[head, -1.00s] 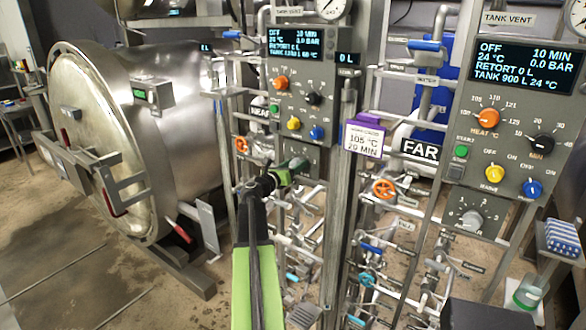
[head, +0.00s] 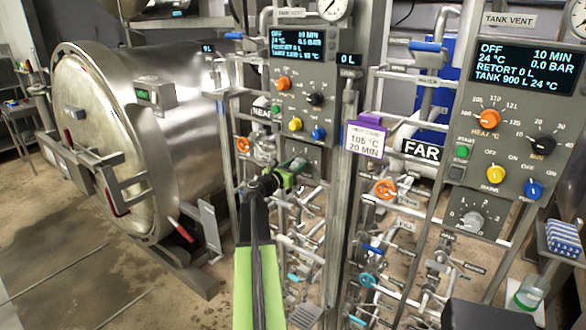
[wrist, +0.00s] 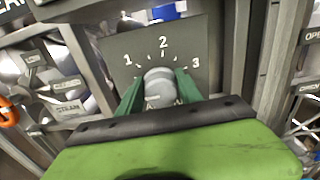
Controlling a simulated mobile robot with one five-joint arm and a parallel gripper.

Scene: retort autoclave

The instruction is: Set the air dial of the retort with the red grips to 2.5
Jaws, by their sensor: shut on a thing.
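The retort with the red grips (head: 186,235) is the big steel vessel (head: 165,110) at the left of the head view, its round door shut. Its control panel (head: 265,128) is beside the NEAR sign. The air dial is a grey knob (wrist: 158,86) on a plate marked 1, 2 and 3 in the wrist view. My gripper (head: 293,170) is at the lower part of that panel, and its green fingers (wrist: 158,92) are shut on the knob's two sides. The knob's exact pointer direction is not clear to me.
The panel's screen (head: 295,45) appears to read 0.5 BAR. A second panel (head: 462,150) by the FAR sign (head: 421,149) has its own grey air dial (head: 472,221). Pipes and valves, including an orange handwheel (head: 385,189), crowd around and below my gripper.

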